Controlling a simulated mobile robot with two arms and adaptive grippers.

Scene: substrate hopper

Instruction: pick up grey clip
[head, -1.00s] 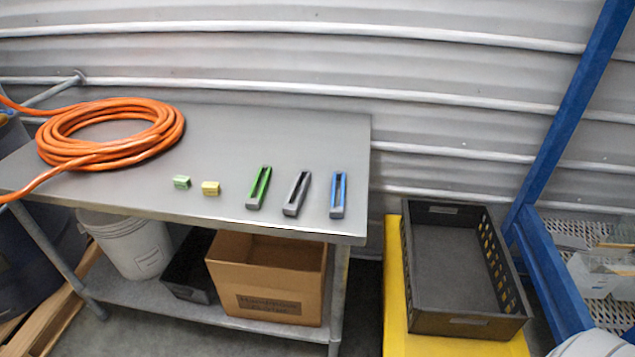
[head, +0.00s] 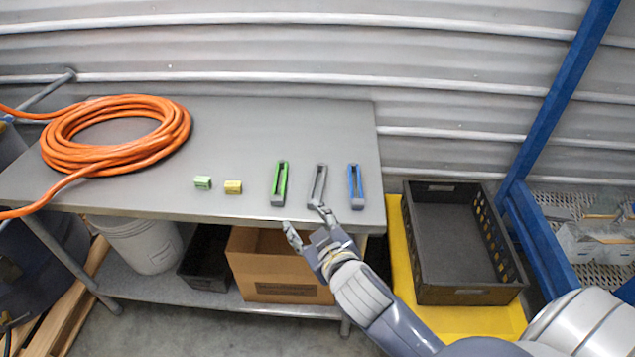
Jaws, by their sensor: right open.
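The grey clip (head: 318,183) lies on the grey metal table between the green clip (head: 279,184) and the blue clip (head: 356,186), its long side pointing toward the wall. My right gripper (head: 306,222) is open and empty at the table's front edge, just in front of the grey clip. One fingertip shows close to the clip's near end, and whether they touch cannot be told. The other finger is farther left, below the green clip. My left gripper is not in view.
An orange hose coil (head: 75,163) covers the table's left. A black crate (head: 465,291) stands on a yellow surface (head: 402,315) at right. The table's back right (head: 300,125) is clear.

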